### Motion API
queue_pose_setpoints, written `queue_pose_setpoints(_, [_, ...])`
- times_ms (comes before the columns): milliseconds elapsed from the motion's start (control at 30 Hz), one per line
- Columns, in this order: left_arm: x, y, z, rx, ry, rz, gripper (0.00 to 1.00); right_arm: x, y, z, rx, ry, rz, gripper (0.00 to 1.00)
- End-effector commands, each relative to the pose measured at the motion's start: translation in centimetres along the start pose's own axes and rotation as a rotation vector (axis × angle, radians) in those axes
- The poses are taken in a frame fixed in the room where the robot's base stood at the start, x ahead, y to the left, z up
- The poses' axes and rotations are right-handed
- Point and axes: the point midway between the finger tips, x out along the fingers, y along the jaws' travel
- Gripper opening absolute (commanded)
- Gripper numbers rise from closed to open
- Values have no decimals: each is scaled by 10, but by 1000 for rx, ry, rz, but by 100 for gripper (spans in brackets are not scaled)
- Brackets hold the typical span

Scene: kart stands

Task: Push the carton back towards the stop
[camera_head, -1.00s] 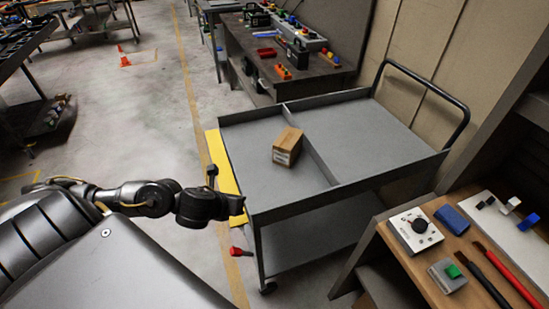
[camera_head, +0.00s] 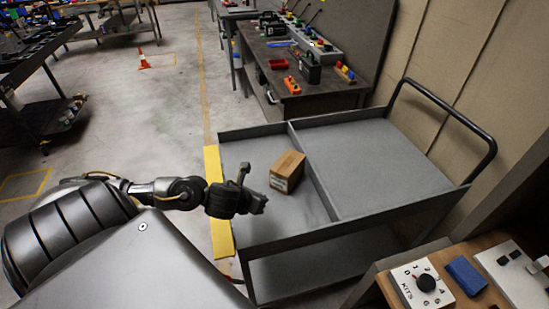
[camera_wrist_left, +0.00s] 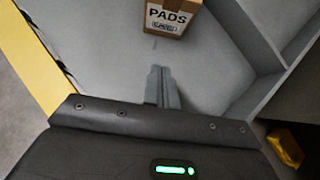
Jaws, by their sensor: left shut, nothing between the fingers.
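A small brown carton (camera_head: 287,172) sits upright on the grey top tray of the kart, close to a low raised divider (camera_head: 312,175) that crosses the tray. I cannot tell whether they touch. In the left wrist view the carton (camera_wrist_left: 172,14) shows a face labelled PADS at the top. My left gripper (camera_head: 258,204) is over the near left part of the tray, short of the carton. In the wrist view its fingers (camera_wrist_left: 162,82) are shut and empty, pointing towards the carton with a gap between. My right gripper is not in view.
A yellow strip (camera_head: 217,205) runs along the kart's left edge. The tray (camera_head: 375,165) beyond the divider is bare, with a black handle (camera_head: 450,115) at its far end. A bench with a dial box (camera_head: 421,286) stands at lower right. A dark workbench (camera_head: 310,98) stands behind.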

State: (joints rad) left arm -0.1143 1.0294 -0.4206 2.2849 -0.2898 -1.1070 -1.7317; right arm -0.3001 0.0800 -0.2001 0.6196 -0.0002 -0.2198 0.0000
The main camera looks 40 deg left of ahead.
Motion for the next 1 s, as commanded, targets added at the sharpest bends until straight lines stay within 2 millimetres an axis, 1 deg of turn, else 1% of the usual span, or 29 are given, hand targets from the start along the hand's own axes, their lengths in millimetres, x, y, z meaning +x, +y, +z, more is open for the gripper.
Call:
queue_pose_setpoints(33, [13,-1,-1,-5,1,1,0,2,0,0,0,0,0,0])
queue_pose_setpoints(200, [48,-1,0,-2,1,0,0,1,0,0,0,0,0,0])
queue_pose_setpoints(267, [58,-2,1,-2,0,-2,0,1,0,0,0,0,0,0])
queue_pose_setpoints(333, [63,-2,14,-1,-2,0,0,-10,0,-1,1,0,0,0])
queue_pose_setpoints(400, [70,-2,19,0,-1,-2,0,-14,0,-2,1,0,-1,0])
queue_pose_setpoints(600, [83,-3,28,2,-1,-3,0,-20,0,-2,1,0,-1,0])
queue_pose_setpoints(1000, [87,-3,29,4,0,-3,0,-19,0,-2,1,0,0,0])
